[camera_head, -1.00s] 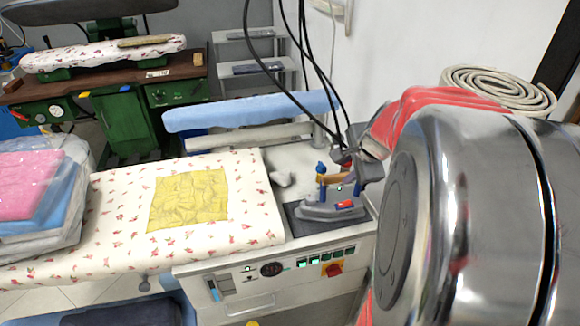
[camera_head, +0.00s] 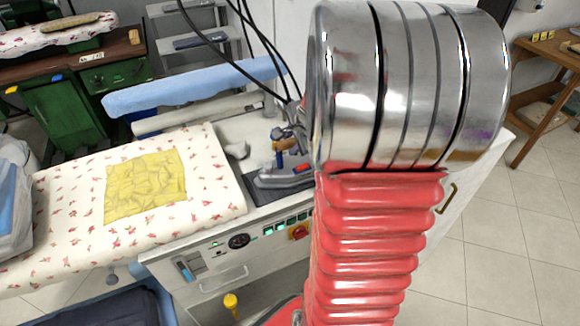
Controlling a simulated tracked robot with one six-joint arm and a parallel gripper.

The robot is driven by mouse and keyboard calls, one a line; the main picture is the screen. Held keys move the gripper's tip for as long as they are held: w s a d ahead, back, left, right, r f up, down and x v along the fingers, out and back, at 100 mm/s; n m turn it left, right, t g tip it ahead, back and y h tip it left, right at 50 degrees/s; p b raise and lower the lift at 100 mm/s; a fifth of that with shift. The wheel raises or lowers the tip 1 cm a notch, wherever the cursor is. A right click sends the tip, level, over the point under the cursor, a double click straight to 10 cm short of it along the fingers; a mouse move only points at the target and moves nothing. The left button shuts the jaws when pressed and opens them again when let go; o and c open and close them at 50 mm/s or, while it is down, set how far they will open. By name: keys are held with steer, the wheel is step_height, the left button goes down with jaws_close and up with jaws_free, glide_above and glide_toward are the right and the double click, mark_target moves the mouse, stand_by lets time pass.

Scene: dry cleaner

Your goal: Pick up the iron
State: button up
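The iron (camera_head: 284,178) stands on a dark rest pad at the right end of the ironing station. It has a grey soleplate, a brown handle and a blue knob. My arm covers its right part. A grey part of my gripper (camera_head: 298,132) shows beside the top of the handle, at the left edge of my arm. Its fingers are mostly hidden behind my arm, so I cannot tell whether they touch the handle or how far apart they are.
Black cables (camera_head: 232,55) hang down toward the iron. A blue padded sleeve board (camera_head: 190,88) is behind. The control panel (camera_head: 240,242) faces front. Tiled floor is clear at right.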

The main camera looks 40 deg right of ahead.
mark_target(289, 159)
stand_by(0.3)
steer(key=shift+x, duration=2.6)
steer(key=shift+s, duration=0.1)
steer(key=shift+d, duration=0.1)
steer(key=shift+c, duration=0.5)
jaws_close()
steer(key=shift+f, duration=0.15)
steer(key=shift+r, duration=0.2)
